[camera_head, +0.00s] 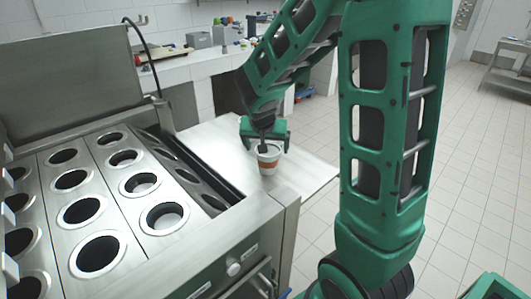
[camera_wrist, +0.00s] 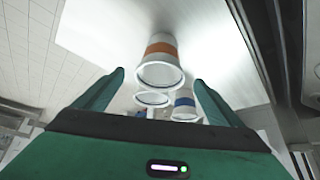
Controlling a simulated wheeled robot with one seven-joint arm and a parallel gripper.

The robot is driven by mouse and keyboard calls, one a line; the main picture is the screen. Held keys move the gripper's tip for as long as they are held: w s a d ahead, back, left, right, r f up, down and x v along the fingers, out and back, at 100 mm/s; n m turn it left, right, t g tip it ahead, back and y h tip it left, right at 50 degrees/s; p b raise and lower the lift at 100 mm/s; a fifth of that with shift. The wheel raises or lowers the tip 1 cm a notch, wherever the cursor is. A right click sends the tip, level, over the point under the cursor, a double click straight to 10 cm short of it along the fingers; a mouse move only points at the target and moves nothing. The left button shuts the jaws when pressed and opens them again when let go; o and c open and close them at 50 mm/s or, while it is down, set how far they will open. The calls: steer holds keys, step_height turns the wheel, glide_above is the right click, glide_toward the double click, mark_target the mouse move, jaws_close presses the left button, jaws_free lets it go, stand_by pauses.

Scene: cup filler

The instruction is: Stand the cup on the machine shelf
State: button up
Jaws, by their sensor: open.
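A white cup (camera_head: 269,161) with an orange-brown band stands upright on the flat metal shelf (camera_head: 312,171) at the side of the machine. My gripper (camera_head: 265,137) is right above the cup, its fingers near the cup's rim. In the wrist view the orange-banded cup (camera_wrist: 161,62) shows beyond and between my gripper's spread fingertips (camera_wrist: 160,80). The fingers are apart and do not visibly press on it. The machine (camera_head: 160,240) has rows of round holes in its steel top.
In the wrist view a blue-banded cup (camera_wrist: 185,103) and another white rim (camera_wrist: 152,98) show near the orange-banded cup; their exact spot is unclear. A white counter (camera_head: 190,68) with small items stands behind.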

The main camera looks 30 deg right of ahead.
steer(key=shift+v, duration=2.15)
steer(key=s+d+r+n+g+y, duration=0.1)
steer(key=s+g+y, duration=0.3)
steer(key=s, duration=2.6)
steer(key=shift+s+d+r+n+g+y, duration=0.2)
steer(key=shift+r+n+g+y, duration=0.1)
steer(key=shift+r+n+g, duration=0.15)
